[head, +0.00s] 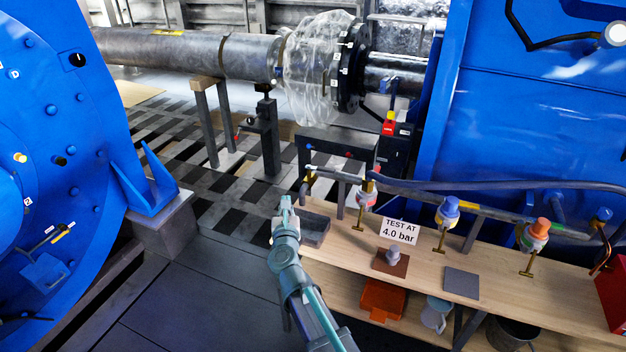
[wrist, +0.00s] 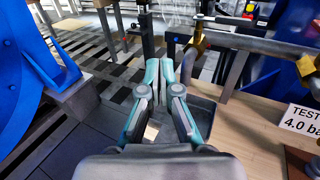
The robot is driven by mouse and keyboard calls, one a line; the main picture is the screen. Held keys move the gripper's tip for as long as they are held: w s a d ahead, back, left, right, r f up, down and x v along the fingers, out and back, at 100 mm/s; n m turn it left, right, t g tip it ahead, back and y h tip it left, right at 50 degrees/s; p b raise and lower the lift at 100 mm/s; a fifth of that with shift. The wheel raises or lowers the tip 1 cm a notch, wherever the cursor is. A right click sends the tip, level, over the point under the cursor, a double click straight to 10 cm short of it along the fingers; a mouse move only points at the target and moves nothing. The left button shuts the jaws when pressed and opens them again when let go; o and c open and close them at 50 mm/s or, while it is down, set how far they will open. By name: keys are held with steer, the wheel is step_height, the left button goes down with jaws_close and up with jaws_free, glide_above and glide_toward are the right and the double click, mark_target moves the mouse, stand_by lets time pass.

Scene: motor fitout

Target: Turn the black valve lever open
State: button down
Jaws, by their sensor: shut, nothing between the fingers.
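My gripper (head: 286,203) is shut and empty, with its teal fingers pointing up in the head view. It is at the left end of the wooden bench. In the wrist view its fingertips (wrist: 176,68) are together near the middle. Just beyond them is a brass-coloured valve (wrist: 197,42) on the end of the grey pipe.
The pipe (head: 400,188) runs along the bench (head: 345,246) with several gauges and valves. A grey tray (head: 316,233) lies beside my gripper. A sign (head: 400,231) reads "TEST AT 4.0 bar". Big blue machines (head: 50,110) stand at both sides. The floor left of my arm is clear.

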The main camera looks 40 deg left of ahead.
steer(key=w+d+m+t+h, duration=0.4)
steer(key=d+h, duration=0.1)
steer(key=d, duration=0.1)
steer(key=p, duration=0.5)
glide_toward(320, 169)
steer(key=w+a, duration=0.1)
steer(key=w, duration=0.6)
steer(key=shift+w+f, duration=0.2)
steer(key=shift+f, duration=0.1)
steer(key=shift+f+y+b, duration=0.1)
steer(key=shift+y+b, duration=0.3)
steer(key=shift+b, duration=0.2)
